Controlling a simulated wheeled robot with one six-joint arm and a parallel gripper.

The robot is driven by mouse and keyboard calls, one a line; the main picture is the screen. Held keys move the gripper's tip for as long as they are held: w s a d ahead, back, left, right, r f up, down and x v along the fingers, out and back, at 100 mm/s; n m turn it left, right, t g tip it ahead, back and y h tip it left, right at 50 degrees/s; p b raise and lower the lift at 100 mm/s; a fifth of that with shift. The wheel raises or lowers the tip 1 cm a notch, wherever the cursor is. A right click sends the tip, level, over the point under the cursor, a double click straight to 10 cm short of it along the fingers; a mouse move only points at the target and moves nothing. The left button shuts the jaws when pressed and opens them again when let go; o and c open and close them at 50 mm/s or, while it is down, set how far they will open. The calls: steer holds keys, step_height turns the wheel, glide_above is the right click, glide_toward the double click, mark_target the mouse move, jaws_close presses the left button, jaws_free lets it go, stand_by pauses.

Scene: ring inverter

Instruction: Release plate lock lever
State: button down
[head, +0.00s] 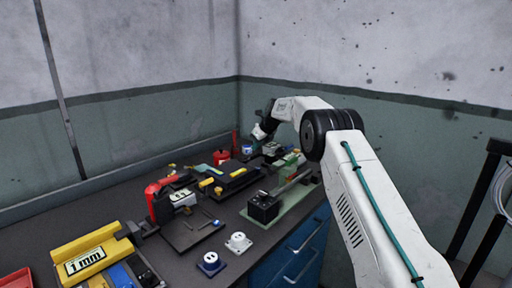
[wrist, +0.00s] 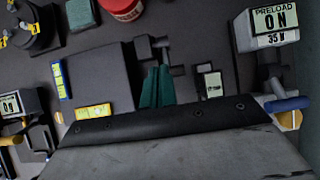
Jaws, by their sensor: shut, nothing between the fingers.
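My gripper (wrist: 157,74) shows in the wrist view as two dark green fingers side by side, shut and empty. Their tips are near a dark grey bracket (wrist: 154,47) beside a flat dark block (wrist: 100,72). A lever with a blue handle (wrist: 288,104) sticks out at the right of the wrist view, apart from the fingers. It is below a display reading "PRELOAD ON 35 N" (wrist: 275,24). I cannot tell for sure which part is the plate lock lever. In the head view my arm reaches over the far end of the bench, and the fingertips are too small to make out.
The bench (head: 130,218) is crowded. A red can (head: 221,157) stands at the back. A red-handled device (head: 160,188), a yellow "1 mm" block (head: 88,258) and a small black box (head: 263,207) stand nearer. Walls close off the back. A display reading "0 g" (wrist: 12,104) is at left.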

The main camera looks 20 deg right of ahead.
steer(key=v, duration=0.9)
steer(key=shift+r, duration=0.45)
steer(key=s+d+f, duration=0.3)
steer(key=s+f, duration=0.2)
steer(key=shift+f+g, duration=0.3)
steer(key=shift+s+d, duration=0.1)
